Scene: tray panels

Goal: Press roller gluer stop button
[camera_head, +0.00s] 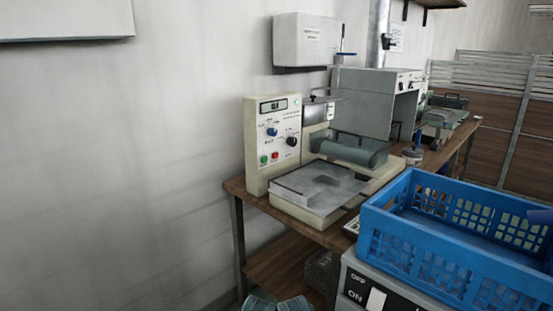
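The roller gluer (325,160) is a cream machine with a grey roller (352,152), standing on a wooden bench. Its upright control panel (272,108) is on its left side, with a small display at the top, a blue knob and a black knob. Low on the panel are a green button (264,159) and a red button (275,156) side by side; the red one looks like the stop button. Their labels are too small to read.
A blue crate (425,254) sits at the lower right, in front of the bench (331,238). A grey box-shaped machine (372,97) stands behind the gluer. A white box (305,40) hangs on the wall above. The space left of the panel is clear.

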